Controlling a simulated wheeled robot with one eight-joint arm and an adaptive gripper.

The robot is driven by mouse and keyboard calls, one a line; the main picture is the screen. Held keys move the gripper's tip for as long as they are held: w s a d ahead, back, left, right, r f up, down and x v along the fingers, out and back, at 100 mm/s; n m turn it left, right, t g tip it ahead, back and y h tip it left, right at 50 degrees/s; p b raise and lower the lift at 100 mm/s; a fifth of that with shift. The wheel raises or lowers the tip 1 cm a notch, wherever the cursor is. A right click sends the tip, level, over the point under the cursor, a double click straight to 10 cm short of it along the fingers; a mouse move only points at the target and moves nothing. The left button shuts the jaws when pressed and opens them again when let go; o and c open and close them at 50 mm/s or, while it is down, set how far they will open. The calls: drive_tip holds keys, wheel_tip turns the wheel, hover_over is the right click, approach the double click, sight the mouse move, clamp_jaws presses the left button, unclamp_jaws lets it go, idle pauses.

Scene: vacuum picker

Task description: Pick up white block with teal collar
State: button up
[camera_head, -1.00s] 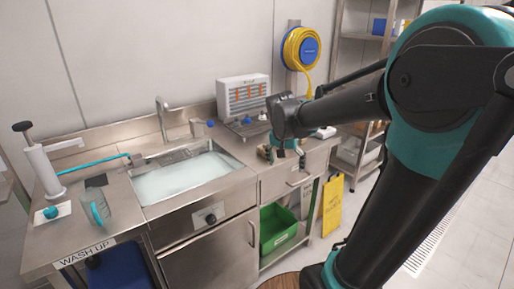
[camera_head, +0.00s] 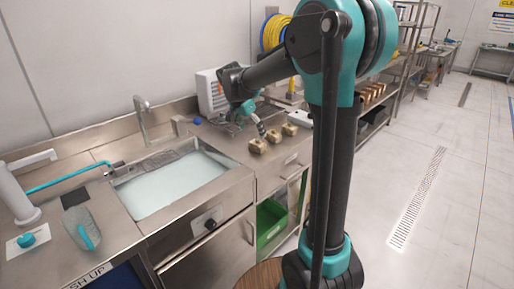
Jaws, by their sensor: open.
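My gripper (camera_head: 259,127) hangs over the counter right of the sink, pointing down, close behind a row of small blocks. It is open, though its fingers are small and dark here. The near block (camera_head: 257,147), the middle block (camera_head: 273,136) and the far block (camera_head: 290,129) look cream to tan with dark tops. I cannot make out a teal collar on any of them. A white item (camera_head: 300,118) lies just behind the row, partly cut off by my arm, and its details are too small to tell.
The sink (camera_head: 178,183) holds pale water, with a tall faucet (camera_head: 143,115) behind. A white pump-like fixture (camera_head: 15,195), a clear jug (camera_head: 82,228) and a teal knob (camera_head: 27,240) on a white plate stand left. A green bin (camera_head: 270,222) sits below the counter.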

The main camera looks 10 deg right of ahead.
sight(257, 141)
drive_tip(key=x, duration=0.8)
drive_tip(key=shift+d+f, duration=0.15)
drive_tip(key=c, duration=1.3)
